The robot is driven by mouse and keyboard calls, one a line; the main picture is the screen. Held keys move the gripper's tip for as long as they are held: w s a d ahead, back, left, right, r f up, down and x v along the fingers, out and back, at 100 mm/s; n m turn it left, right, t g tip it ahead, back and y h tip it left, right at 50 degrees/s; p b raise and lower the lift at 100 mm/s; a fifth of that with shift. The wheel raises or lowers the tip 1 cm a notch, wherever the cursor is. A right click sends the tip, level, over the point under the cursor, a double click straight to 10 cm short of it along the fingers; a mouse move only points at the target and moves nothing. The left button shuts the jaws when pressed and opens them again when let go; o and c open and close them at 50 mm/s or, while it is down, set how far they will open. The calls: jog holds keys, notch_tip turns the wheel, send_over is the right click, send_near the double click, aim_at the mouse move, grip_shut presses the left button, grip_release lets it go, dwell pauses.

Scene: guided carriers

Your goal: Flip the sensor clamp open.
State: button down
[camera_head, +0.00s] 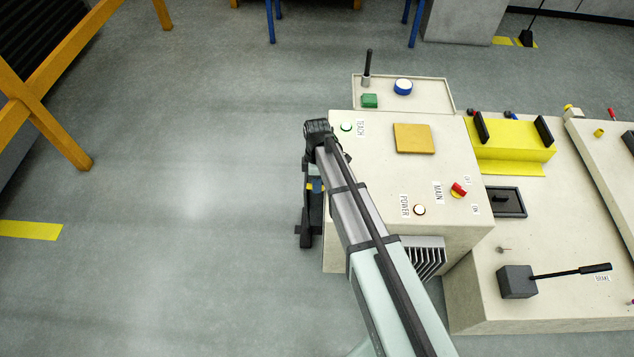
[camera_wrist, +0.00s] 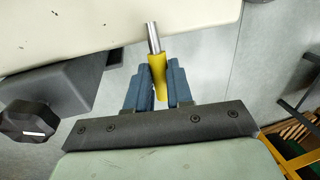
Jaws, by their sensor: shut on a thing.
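In the wrist view, a yellow handle (camera_wrist: 158,76) on a short bare metal rod sits between the blue fingers of my gripper (camera_wrist: 158,90). The gripper is shut on this handle. The rod reaches up over the edge of a cream panel. I take the handle for the sensor clamp's lever, but no label on it shows. In the head view, my gripper (camera_head: 316,187) is at the left side of the cream cabinet (camera_head: 375,155), partly hidden by my arm. A small bit of yellow shows there. The rest of the clamp cannot be made out.
A dark block with a black knob (camera_wrist: 28,120) is left of the fingers in the wrist view. The cabinet top carries a red MAIN switch (camera_head: 458,190) and a tan plate (camera_head: 412,138). A brake lever (camera_head: 570,272) stands at the right. The floor left of the cabinet is clear.

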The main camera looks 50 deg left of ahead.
jog(key=shift+w+d+r, duration=0.1)
jog(key=shift+r, duration=0.05)
jog(key=shift+w+d+r+g+y, duration=0.25)
jog(key=shift+r+g+y, duration=0.1)
jog(key=shift+g+y, duration=0.4)
jog(key=g+y, duration=0.1)
jog(key=w+d+r+g+y, duration=0.1)
jog(key=shift+r+n+g+y, duration=0.1)
jog(key=shift+n+g+y, duration=0.15)
jog(key=shift+n+g, duration=0.1)
jog(key=shift+w+d+r+g+y, duration=0.25)
jog(key=shift+w+d+g+y, duration=0.2)
jog(key=shift+g+y, duration=0.45)
jog(key=shift+w+d+r+n+g+y, duration=0.1)
jog(key=shift+w+d+n+g+y, duration=0.2)
jog(key=shift+g+y, duration=0.5)
jog(key=shift+w+d+n+g+y, duration=0.1)
jog(key=shift+w+d+g+y, duration=0.4)
jog(key=shift+g, duration=0.4)
